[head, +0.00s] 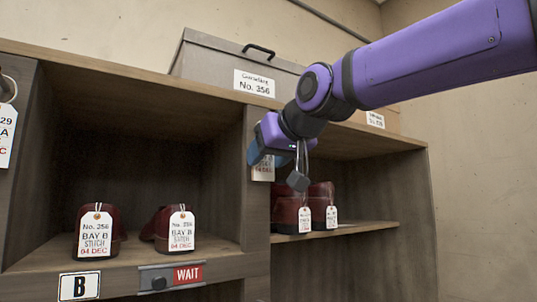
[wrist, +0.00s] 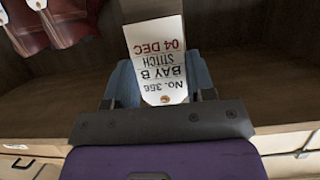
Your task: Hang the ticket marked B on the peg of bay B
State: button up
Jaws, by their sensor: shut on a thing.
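My gripper (head: 268,153) is in front of the post (head: 257,205) on the right of bay B. It is shut on a white ticket (head: 263,170), mostly hidden in the head view. In the wrist view the ticket (wrist: 157,50) appears upside down between the blue fingers, reading No. 356, BAY B, STITCH, 04 DEC. Thin pale strands and a small grey block (head: 298,181) hang below my wrist; I cannot tell what they belong to. The B plate (head: 79,286) is on the shelf's front edge. I cannot make out the peg of bay B.
Two dark red shoes (head: 118,228) with tags marked BAY B (head: 96,234) stand in bay B. Tagged red shoes (head: 288,209) stand in the right bay. A ticket marked A (head: 5,135) hangs on the left post. A red WAIT sign (head: 188,273) sits below bay B. A grey box (head: 215,62) stands on top.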

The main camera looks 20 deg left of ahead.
dwell(0.4)
jog(key=o, duration=1)
jog(key=shift+d, duration=0.1)
jog(key=v, duration=1)
jog(key=shift+s+d+r, duration=0.15)
jog(key=shift+s+r, duration=0.05)
